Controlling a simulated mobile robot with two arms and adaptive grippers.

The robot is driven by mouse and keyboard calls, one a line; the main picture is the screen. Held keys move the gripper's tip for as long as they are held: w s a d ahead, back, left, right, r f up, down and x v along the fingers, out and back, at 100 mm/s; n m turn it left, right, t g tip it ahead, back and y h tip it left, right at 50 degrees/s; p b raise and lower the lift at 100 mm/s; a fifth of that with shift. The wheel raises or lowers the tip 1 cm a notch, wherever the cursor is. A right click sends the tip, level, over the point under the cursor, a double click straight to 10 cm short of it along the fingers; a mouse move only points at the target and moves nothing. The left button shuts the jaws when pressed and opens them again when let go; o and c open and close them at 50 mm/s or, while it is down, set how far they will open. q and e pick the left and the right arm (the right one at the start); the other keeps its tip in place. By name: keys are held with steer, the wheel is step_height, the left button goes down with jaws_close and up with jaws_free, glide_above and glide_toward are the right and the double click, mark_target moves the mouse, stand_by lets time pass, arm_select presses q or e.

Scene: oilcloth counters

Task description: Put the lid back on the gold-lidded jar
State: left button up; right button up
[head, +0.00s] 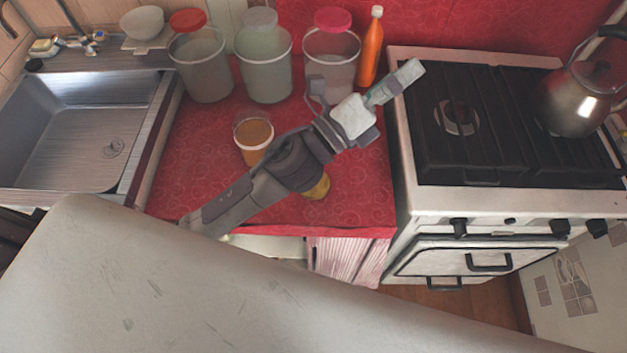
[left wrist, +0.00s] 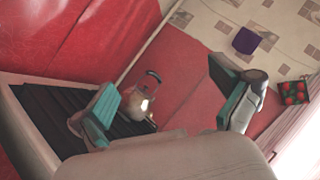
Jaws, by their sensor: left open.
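A small open-topped glass jar (head: 253,142) with orange-brown contents stands on the red counter, left of my left arm in the head view. A gold-yellow round thing (head: 319,188) shows just below my left forearm. The arm hides much of it, so I cannot tell whether it is the gold lid or another jar. My left gripper (head: 365,78) is open and empty, above the counter's right side near the stove, beyond both things. In the left wrist view the two teal-padded fingers (left wrist: 160,82) are spread with nothing between them; no jar or lid shows there.
Large canisters with red (head: 188,20), grey (head: 260,17) and pink-red (head: 333,19) lids stand along the back. An orange bottle (head: 371,50) is beside them. The stove (head: 425,190) with a kettle (head: 575,100) is right, the sink (head: 75,150) left. The counter's front-left part is fairly clear.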

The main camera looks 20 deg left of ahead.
arm_select(q)
steer(key=s+d+m+g+h, duration=0.35)
steer(key=m+g, duration=0.35)
steer(key=m, duration=0.3)
steer(key=s+d+m+g+h, duration=0.35)
steer(key=d+m+g, duration=0.2)
steer(key=m, duration=0.45)
steer(key=s+f+m+g+y, duration=0.4)
steer(key=f+m+g+y, duration=0.4)
steer(key=m, duration=0.4)
steer(key=w+a+f+m+t+y, duration=0.1)
steer(key=w+a+f+m+y, duration=0.2)
steer(key=a+f+m+y, duration=0.45)
steer(key=w+a+f+m+t+y, duration=0.1)
steer(key=w+a+y, duration=0.1)
steer(key=a, duration=0.5)
steer(key=w+a+f+t+y, duration=0.1)
steer(key=w+a+f+y, duration=0.1)
steer(key=a, duration=0.5)
steer(key=shift+w+a+m+y, duration=0.35)
steer(key=shift+w+a+y, duration=0.05)
steer(key=shift+w+y, duration=0.35)
steer(key=shift+f, duration=0.1)
